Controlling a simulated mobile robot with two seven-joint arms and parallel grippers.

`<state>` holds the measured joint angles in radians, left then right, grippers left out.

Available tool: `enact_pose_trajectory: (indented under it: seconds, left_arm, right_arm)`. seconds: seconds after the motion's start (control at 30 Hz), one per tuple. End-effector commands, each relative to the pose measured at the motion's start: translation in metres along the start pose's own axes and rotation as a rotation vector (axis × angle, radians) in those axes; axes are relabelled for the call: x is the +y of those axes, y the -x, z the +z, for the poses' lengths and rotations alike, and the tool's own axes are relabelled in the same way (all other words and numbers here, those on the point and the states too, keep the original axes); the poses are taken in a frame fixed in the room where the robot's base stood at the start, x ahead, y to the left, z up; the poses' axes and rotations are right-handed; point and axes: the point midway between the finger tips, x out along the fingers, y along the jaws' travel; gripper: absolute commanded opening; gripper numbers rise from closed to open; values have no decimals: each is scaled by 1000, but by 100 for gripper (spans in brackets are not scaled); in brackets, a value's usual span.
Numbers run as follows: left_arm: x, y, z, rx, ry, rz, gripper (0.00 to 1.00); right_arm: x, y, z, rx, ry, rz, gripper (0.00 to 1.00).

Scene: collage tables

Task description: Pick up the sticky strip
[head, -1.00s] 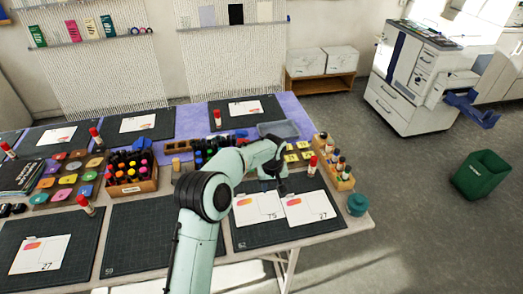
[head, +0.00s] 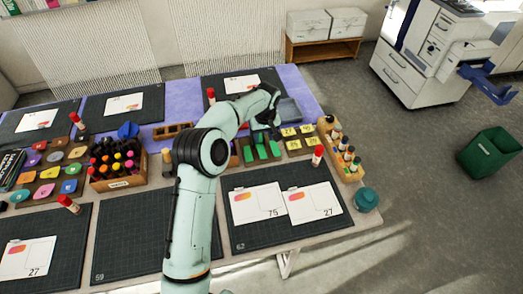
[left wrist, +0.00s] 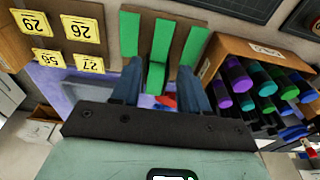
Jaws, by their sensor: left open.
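Several green sticky strips (head: 261,152) lie side by side on a brown board (head: 239,155) behind the front right cutting mat. They also show in the left wrist view (left wrist: 163,40), with a shorter green piece (left wrist: 156,76) between my fingers in the picture. My left gripper (head: 264,133) is over the far side of the board, pointing down. In the left wrist view its two dark fingers (left wrist: 159,88) are apart and nothing is clasped. I cannot tell whether they touch a strip. My right gripper is not in view.
Yellow number tags (head: 307,129) lie right of the strips. A marker rack (head: 342,150) and a red-capped glue stick (head: 318,156) stand farther right. A wooden marker box (head: 119,164) is to the left. Two cards (head: 257,203) lie on the front right mat.

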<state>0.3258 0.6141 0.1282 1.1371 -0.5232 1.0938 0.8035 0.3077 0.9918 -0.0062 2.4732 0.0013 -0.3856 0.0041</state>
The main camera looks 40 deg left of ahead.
Motion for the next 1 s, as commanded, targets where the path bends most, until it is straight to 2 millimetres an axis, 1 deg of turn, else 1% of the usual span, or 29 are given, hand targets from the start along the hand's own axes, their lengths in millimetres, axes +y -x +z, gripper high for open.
enact_pose_trajectory:
  seconds: [0.03,0.1,0.2,0.37,0.43,0.6,0.7,0.8,1.0]
  left_arm:
    - [-1,-10,0,-2,0,-2,45]
    - [0,-20,0,-1,0,-1,45]
    - [0,-29,0,-1,1,-1,45]
    - [0,-36,0,0,0,0,45]
    - [-2,-42,1,-1,0,-1,45]
    - [-4,-68,2,-3,-1,-1,45]
    - [-4,-80,1,-1,1,0,45]
    - [-3,-84,1,1,1,1,45]
    - [-3,-83,1,1,0,1,45]
  right_arm:
    - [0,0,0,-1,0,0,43]
    - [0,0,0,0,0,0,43]
    - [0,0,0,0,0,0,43]
    - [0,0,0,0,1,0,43]
    - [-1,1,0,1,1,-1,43]
    - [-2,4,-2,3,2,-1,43]
    - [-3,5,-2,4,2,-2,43]
    - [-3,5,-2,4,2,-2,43]
    - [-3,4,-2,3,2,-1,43]
